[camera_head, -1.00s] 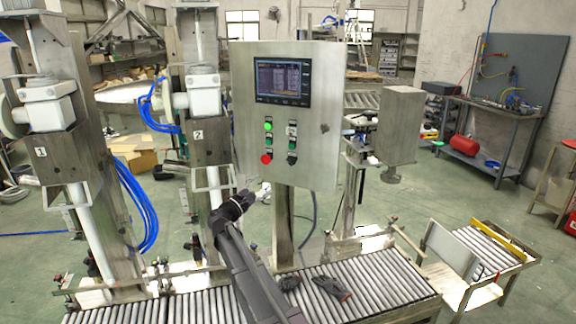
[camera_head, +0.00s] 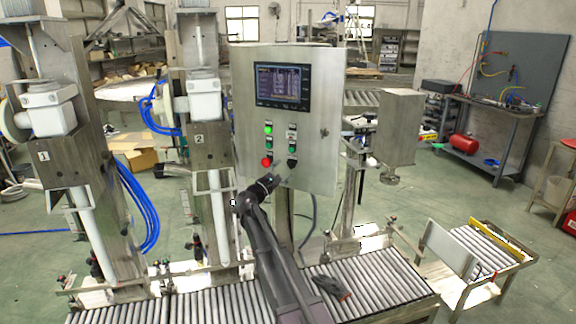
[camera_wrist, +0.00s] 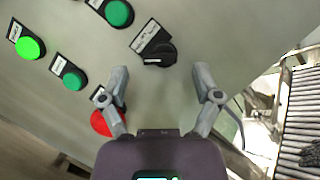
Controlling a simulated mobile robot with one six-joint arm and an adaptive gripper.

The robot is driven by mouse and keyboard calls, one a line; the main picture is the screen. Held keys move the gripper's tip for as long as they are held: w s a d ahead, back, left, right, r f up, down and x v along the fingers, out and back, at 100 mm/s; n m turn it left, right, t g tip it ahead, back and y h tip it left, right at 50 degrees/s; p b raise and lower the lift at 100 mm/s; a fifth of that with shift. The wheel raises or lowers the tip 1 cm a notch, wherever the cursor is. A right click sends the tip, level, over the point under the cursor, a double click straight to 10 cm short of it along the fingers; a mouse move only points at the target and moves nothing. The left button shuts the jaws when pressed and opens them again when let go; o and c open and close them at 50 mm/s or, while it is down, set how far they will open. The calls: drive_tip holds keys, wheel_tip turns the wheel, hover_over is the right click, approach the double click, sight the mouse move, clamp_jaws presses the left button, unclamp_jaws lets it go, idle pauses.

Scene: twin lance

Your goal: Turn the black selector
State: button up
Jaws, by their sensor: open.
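The black selector (camera_wrist: 157,54) is a round knob with a white label plate, on the grey panel face, ahead of my gripper in the wrist view. In the head view the selector (camera_head: 291,163) is at the lower right of the button group on the steel control box (camera_head: 310,200). My gripper (camera_wrist: 160,78) is open and empty, its two fingers spread below the selector and apart from it. In the head view my gripper (camera_head: 279,174) is just below and left of the selector, close to the panel.
Beside the selector are a red button (camera_wrist: 104,122), a lit green button (camera_wrist: 30,47) and two darker green buttons (camera_wrist: 119,13) (camera_wrist: 74,80). A screen (camera_head: 283,85) is above them. A roller conveyor (camera_head: 375,280) runs below the box. Filling columns (camera_head: 208,150) stand to the left.

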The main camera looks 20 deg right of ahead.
sight(290, 165)
drive_tip(key=shift+x, duration=1.2)
clamp_jaws()
